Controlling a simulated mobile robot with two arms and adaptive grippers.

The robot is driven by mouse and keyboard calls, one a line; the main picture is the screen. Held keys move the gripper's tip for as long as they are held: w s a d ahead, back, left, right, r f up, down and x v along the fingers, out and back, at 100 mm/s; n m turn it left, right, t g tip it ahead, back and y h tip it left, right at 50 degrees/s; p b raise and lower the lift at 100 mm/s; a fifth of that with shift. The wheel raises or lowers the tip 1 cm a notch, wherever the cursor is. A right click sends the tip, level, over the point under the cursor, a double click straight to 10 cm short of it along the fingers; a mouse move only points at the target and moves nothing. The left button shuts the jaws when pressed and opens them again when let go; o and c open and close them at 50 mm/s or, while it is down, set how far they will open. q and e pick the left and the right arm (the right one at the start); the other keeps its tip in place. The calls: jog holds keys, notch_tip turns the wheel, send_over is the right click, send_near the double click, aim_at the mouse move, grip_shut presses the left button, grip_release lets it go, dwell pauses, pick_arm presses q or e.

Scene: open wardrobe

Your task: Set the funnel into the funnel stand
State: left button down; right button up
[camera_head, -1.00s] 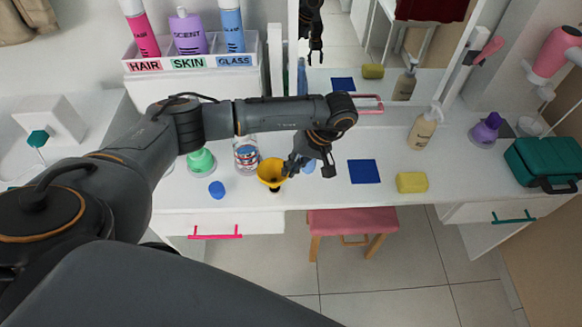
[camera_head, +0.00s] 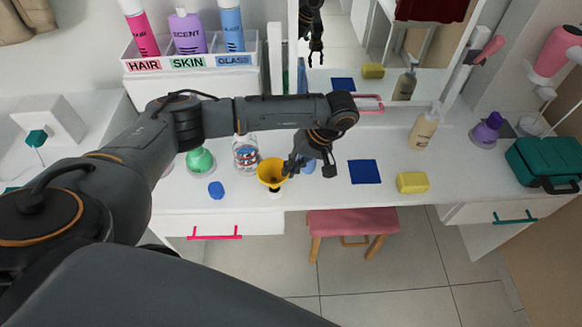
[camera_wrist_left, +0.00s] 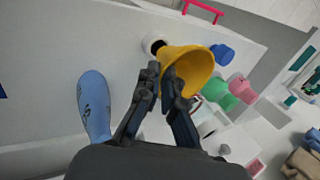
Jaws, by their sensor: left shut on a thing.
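The yellow funnel (camera_head: 271,172) is over the front part of the white counter, left of my left gripper (camera_head: 292,167). In the left wrist view my left gripper (camera_wrist_left: 167,82) is shut on the near side of the funnel (camera_wrist_left: 192,65), whose wide mouth faces right. A small white round piece with a dark opening (camera_wrist_left: 153,44) shows beside the funnel's narrow end. It also shows just below the funnel in the head view (camera_head: 275,190). It may be the funnel stand; I cannot tell whether the funnel touches it. My right gripper is not in view.
A blue cap (camera_head: 216,190), a green bottle (camera_head: 200,161) and a clear jar (camera_head: 246,154) stand left of the funnel. A blue bottle (camera_wrist_left: 95,105) is beside my gripper. A blue square (camera_head: 364,172) and yellow sponge (camera_head: 412,183) lie right. The counter's front edge is close.

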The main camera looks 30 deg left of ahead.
pick_arm(q)
jog(key=shift+b, duration=0.3)
dwell(0.4)
jog(key=shift+f+b, duration=1.55)
jog(key=c, duration=1.4)
grip_release()
jog(key=shift+c, duration=0.2)
jog(key=v, duration=1.2)
